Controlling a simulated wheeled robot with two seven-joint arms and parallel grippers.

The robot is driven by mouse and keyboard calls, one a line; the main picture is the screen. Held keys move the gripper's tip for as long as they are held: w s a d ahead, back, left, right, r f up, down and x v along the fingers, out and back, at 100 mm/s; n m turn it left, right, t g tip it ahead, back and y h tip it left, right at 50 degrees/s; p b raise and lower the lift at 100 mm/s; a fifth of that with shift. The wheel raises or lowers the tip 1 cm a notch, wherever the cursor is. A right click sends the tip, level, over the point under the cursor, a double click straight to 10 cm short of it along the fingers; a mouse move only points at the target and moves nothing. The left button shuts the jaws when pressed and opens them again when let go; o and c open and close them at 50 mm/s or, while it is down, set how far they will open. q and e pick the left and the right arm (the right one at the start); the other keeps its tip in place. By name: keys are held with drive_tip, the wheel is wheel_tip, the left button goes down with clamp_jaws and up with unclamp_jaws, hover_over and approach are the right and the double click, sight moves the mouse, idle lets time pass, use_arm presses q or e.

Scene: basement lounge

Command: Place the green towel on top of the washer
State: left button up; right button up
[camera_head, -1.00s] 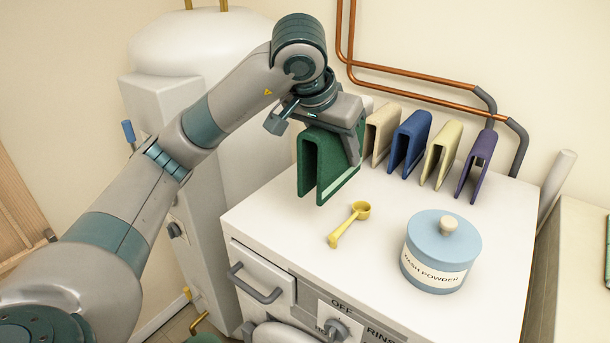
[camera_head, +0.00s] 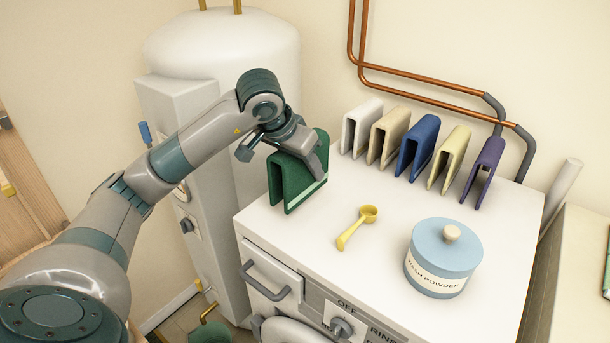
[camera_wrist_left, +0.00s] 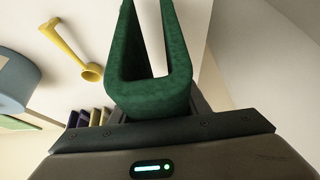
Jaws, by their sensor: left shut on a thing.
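The green towel (camera_head: 290,182) is folded over like an upside-down U, with a pale stripe near its lower edge. My left gripper (camera_head: 303,155) is shut on its top fold. The towel is at the left part of the top of the white washer (camera_head: 322,222); I cannot tell whether its lower edge touches the surface. In the left wrist view the green towel (camera_wrist_left: 148,88) fills the middle, between the jaws. My right gripper is not in view.
Folded white (camera_head: 361,127), beige (camera_head: 388,135), blue (camera_head: 417,146), cream (camera_head: 449,159) and purple (camera_head: 482,172) towels stand along the washer's back. A yellow scoop (camera_head: 357,228) and a blue wash powder jar (camera_head: 443,258) occupy the front. A white boiler (camera_head: 225,60) stands behind left.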

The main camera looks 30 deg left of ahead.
sight(306, 178)
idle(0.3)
use_arm(q)
drive_tip(key=shift+f+p, duration=0.65)
drive_tip(key=shift+f, duration=0.2)
drive_tip(key=shift+f+p, duration=0.35)
drive_tip(key=shift+f, duration=0.5)
drive_tip(key=shift+f, duration=0.15)
drive_tip(key=o, duration=1.2)
drive_tip(key=shift+c, duration=0.2)
